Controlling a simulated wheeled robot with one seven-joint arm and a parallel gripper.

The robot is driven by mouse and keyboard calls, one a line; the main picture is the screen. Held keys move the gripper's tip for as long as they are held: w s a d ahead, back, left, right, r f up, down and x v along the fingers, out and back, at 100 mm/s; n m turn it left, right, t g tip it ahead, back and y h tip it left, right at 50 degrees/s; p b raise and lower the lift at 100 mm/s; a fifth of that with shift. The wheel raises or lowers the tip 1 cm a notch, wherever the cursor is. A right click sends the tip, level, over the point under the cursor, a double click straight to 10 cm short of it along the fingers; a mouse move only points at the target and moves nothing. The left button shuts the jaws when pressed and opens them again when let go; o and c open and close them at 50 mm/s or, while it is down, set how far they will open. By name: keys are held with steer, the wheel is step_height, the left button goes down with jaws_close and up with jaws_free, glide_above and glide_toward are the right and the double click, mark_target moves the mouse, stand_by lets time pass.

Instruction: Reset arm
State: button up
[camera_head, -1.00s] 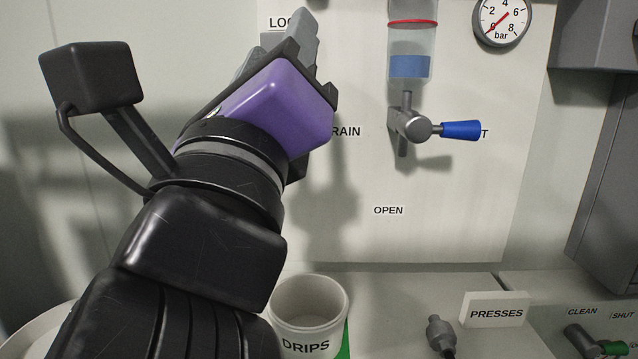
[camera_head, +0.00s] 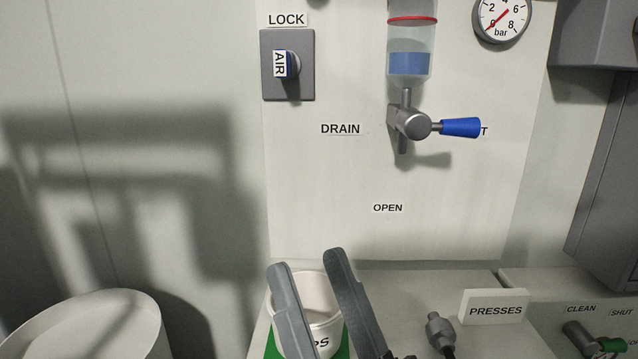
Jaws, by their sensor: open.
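My gripper (camera_head: 307,260) shows at the bottom centre of the head view. Its two grey fingers point up and stand apart with nothing between them. They are in front of the white DRIPS cup (camera_head: 318,290) and hide part of its label. The rest of my arm is below the frame. The AIR lock knob (camera_head: 286,64) on its grey plate is in full view at the upper left of the panel, clear of my gripper. The drain valve's blue handle (camera_head: 460,128) points right.
The panel (camera_head: 450,220) carries a sight glass (camera_head: 410,45) with blue liquid and a pressure gauge (camera_head: 502,18). A PRESSES sign (camera_head: 494,307) and a grey fitting (camera_head: 440,334) are at lower right. A white round container (camera_head: 90,330) stands at lower left.

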steer(key=s+d+f+n+g+h, duration=0.1)
steer(key=s+d+f+h, duration=0.2)
steer(key=f, duration=0.4)
steer(key=s+d+f+n+g, duration=0.1)
steer(key=s+d+f+g, duration=0.15)
steer(key=d+f, duration=0.35)
steer(key=s+d+f+n+g+h, duration=0.1)
steer(key=s+d+f+h, duration=0.15)
steer(key=f, duration=0.55)
steer(key=s+d+f+m+g+h, duration=0.2)
steer(key=s+d+f+m+h, duration=0.15)
steer(key=s+f, duration=0.35)
steer(key=s+d+f+m+g+h, duration=0.2)
steer(key=s+d+f+m+h, duration=0.25)
steer(key=s, duration=0.55)
step_height(320, 180, up, 23)
steer(key=n+p, duration=0.1)
steer(key=p, duration=2.2)
steer(key=shift+w+d+f+n, duration=0.15)
steer(key=shift+w+d+n, duration=0.05)
steer(key=shift+d+n, duration=0.2)
steer(key=shift+y, duration=0.25)
